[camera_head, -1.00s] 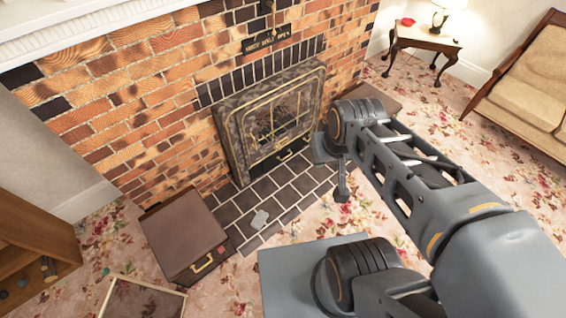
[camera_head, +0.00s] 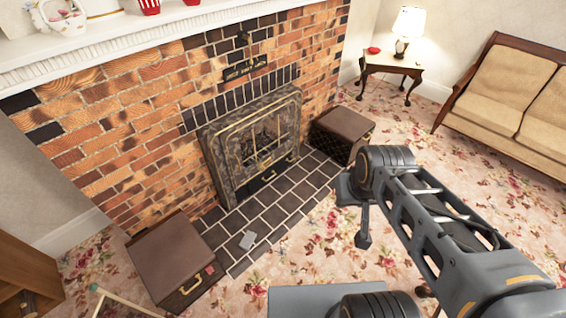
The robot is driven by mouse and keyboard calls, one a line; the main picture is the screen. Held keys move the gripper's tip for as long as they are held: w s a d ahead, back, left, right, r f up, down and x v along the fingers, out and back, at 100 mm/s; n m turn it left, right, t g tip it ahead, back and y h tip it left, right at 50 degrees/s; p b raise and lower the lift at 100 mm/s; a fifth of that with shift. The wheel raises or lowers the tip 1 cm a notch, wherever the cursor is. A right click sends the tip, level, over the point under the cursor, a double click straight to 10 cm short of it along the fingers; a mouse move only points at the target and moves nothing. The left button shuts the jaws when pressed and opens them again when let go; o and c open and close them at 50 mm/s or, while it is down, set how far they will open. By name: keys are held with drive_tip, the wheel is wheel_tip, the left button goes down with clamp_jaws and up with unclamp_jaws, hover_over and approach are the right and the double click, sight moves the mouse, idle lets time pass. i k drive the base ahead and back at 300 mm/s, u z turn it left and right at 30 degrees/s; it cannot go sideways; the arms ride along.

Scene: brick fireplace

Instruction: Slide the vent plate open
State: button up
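The fireplace insert (camera_head: 215,150) is a stone-patterned frame with brass trim, set in the brick wall. A dark lower strip with a small brass handle (camera_head: 268,176) sits under its grate opening. A dark plaque with unreadable lettering (camera_head: 245,70) is on the bricks above, with a small dark fitting (camera_head: 243,38) over it. I cannot tell for sure which of these is the vent plate. My gripper (camera_head: 363,238) hangs at the end of the arm, right of the fireplace in the picture and apart from it. Its fingers are too small and dark to show their opening.
A brown box with a brass handle (camera_head: 173,255) stands left of the tiled hearth (camera_head: 285,205); another brown box (camera_head: 342,128) stands right of it. A side table (camera_head: 420,68) and a sofa (camera_head: 515,85) are farther right.

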sight(261, 166)
drive_tip(key=z, duration=0.35)
drive_tip(key=i, duration=0.85)
drive_tip(key=u, duration=0.7)
drive_tip(key=i, duration=0.8)
drive_tip(key=u, duration=0.85)
